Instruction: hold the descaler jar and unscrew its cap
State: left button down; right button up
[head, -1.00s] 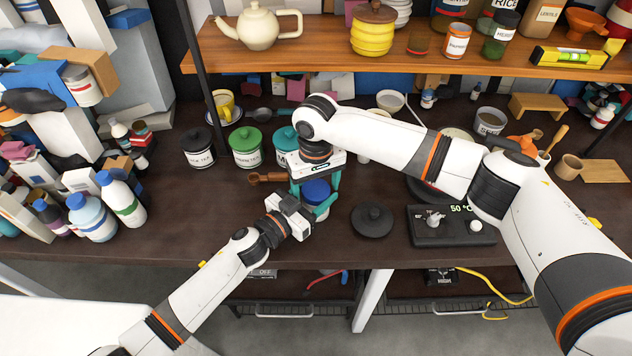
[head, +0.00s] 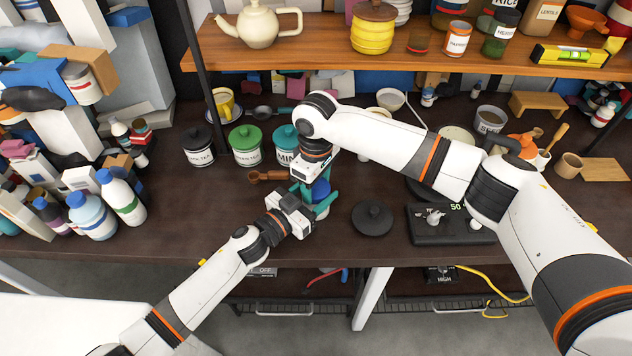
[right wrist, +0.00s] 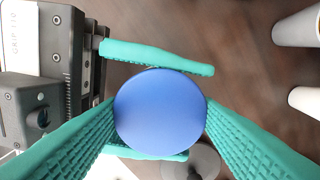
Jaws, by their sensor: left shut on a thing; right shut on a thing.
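The descaler jar stands on the dark counter and shows a round blue cap (head: 321,189). Most of its body is hidden by my grippers, and I cannot read its label. My left gripper (head: 322,205) reaches in from the front left and is shut around the jar body. My right gripper (head: 319,187) comes down from above and is shut on the cap. In the right wrist view the blue cap (right wrist: 160,112) sits between the right gripper's ribbed teal fingers (right wrist: 160,118).
Green (head: 246,146), black (head: 198,147) and teal-lidded (head: 286,144) canisters stand behind to the left. A black round lid (head: 372,217) lies close on the right, beside a scale (head: 452,229). Bottles (head: 91,217) crowd the left. The front counter edge is near.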

dwell(0.9)
jog(key=o, duration=1.1)
jog(key=shift+r, duration=2.2)
jog(key=shift+c, duration=0.2)
notch_tip(320, 180, up, 2)
jog(key=m, duration=0.3)
jog(key=shift+m, duration=0.4)
jog(key=r+m, duration=0.1)
jog(key=m, duration=0.1)
jog(key=shift+r+m, duration=0.15)
jog(key=shift+m, duration=0.15)
jog(key=shift+f, duration=3.9)
jog(key=shift+c, duration=0.6)
